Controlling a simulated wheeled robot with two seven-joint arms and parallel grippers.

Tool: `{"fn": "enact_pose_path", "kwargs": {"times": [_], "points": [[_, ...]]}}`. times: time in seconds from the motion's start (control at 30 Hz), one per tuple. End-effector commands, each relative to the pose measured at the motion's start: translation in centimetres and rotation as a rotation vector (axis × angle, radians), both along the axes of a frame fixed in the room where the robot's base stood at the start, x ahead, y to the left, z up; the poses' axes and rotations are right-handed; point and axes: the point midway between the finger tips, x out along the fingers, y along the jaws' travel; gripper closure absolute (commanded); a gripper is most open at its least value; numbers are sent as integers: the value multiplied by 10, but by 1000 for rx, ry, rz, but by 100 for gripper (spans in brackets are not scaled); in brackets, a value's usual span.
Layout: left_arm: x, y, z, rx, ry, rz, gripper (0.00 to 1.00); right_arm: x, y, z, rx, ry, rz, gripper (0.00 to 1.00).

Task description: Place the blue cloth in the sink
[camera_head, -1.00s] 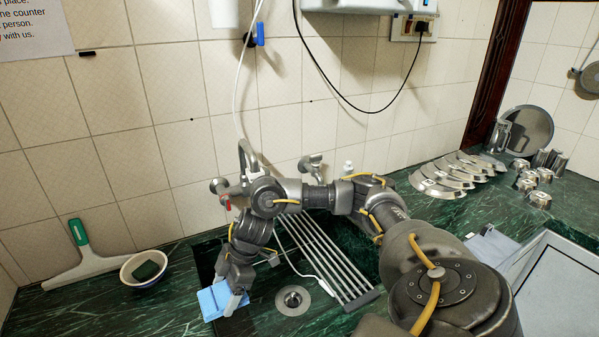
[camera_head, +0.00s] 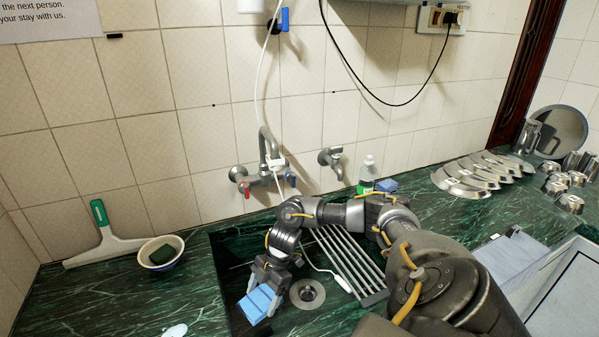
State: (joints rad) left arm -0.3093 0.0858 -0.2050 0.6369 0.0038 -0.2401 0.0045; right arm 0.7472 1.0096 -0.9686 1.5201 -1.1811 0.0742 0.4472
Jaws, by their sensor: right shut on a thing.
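My right gripper (camera_head: 267,284) is shut on a folded blue cloth (camera_head: 257,304), which hangs tilted from its fingers. The cloth appears inside the left rim of the dark green marble sink (camera_head: 231,283), left of the round metal drain (camera_head: 307,293). I cannot tell whether it touches the sink floor. My right arm reaches across the sink from the right and hides part of it. My left gripper is not in view.
A metal rack (camera_head: 352,262) spans the sink. Wall taps (camera_head: 266,174) stand behind it. A bowl with a dark sponge (camera_head: 160,252) and a squeegee (camera_head: 103,241) are on the left counter. A green-and-white bottle (camera_head: 366,175) stands behind the arm. Steel lids (camera_head: 480,172) lie at the right.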

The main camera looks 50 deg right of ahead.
Motion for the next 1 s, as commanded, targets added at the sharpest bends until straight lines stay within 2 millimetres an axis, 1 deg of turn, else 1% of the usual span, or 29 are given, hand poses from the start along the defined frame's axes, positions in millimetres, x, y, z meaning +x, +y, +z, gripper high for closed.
{"fn": "enact_pose_path", "kwargs": {"times": [0.03,0.13,0.27,0.37,0.53,0.63,0.83,1.0], "points": [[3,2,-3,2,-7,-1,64,-3,-5,-8,0,1,6,42],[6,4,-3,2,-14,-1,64,-5,-10,-12,2,-3,19,42],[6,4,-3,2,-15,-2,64,-6,-11,-15,3,-4,22,42],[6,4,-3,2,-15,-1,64,-7,-10,-29,3,0,21,42],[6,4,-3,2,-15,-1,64,-6,-9,-58,4,-2,22,42],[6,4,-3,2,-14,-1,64,-6,-10,-68,3,-3,23,42],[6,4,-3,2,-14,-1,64,-6,-9,-75,4,-3,23,42],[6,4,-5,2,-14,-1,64,-6,-9,-100,2,-2,22,42]]}}
